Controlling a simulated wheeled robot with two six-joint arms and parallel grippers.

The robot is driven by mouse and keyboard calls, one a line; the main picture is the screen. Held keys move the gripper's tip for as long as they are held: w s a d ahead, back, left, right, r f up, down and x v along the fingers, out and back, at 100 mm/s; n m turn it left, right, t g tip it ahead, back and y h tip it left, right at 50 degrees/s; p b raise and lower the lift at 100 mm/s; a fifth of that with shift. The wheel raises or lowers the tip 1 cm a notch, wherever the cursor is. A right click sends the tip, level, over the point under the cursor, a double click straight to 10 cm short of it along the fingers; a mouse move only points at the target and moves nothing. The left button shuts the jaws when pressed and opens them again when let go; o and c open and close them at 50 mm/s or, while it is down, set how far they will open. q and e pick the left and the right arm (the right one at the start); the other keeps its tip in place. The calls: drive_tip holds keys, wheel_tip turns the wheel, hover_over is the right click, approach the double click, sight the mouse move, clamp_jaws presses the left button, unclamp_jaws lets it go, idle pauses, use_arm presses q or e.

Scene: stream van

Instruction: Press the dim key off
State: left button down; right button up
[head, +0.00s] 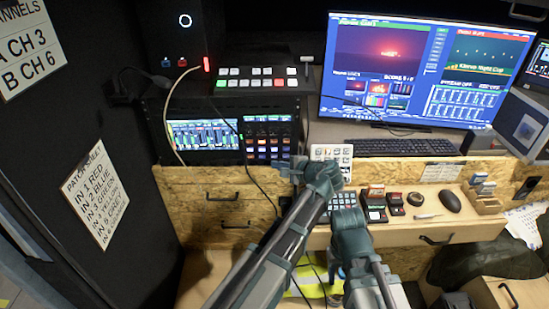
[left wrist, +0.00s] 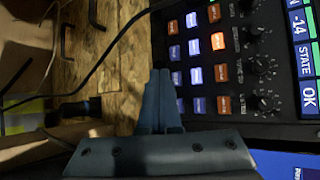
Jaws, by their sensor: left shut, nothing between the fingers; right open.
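The key panel (head: 268,140) is a black unit with rows of small lit keys, in the rack left of the desk. In the left wrist view its keys (left wrist: 198,75) glow orange and blue-white, some brighter than others. I cannot read which one is the dim key. My left gripper (head: 284,166) is shut and empty at the panel's lower right edge. In the left wrist view the shut fingertips (left wrist: 160,74) are beside the nearest column of keys; contact cannot be told. My right gripper (head: 346,212) is low over the desk by a dark keypad (head: 343,199); its fingers are hard to make out.
Dark knobs (left wrist: 259,66) stand beside the keys. A black cable (left wrist: 85,60) crosses the wooden front near my left gripper. A white button pad (head: 333,153), a keyboard (head: 402,147) and a mouse (head: 450,201) are to the right. A video switcher (head: 257,80) sits above.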

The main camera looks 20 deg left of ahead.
use_arm(q)
drive_tip(key=s, duration=0.2)
drive_tip(key=s+d, duration=0.1)
drive_tip(key=s, duration=0.2)
drive_tip(key=shift+d, duration=0.2)
drive_tip(key=s+d+f+n+g+h+p, duration=0.1)
drive_tip(key=s+d+f+n+g+h, duration=0.1)
drive_tip(key=s, duration=0.5)
drive_tip(key=s+d+f+n+g+h+p, duration=0.2)
drive_tip(key=s+d+f+g+h, duration=0.1)
drive_tip(key=s, duration=0.4)
drive_tip(key=s+d+f+n+g+h+p, duration=0.1)
drive_tip(key=s+d+f+n+g+h, duration=0.1)
drive_tip(key=s+d, duration=0.4)
drive_tip(key=s+f+h, duration=0.1)
drive_tip(key=h, duration=0.1)
drive_tip(key=shift+n+h+p, duration=0.3)
drive_tip(key=shift+n+p, duration=0.05)
drive_tip(key=shift+n, duration=0.05)
drive_tip(key=shift+w+a, duration=0.1)
drive_tip(key=shift+a, duration=0.05)
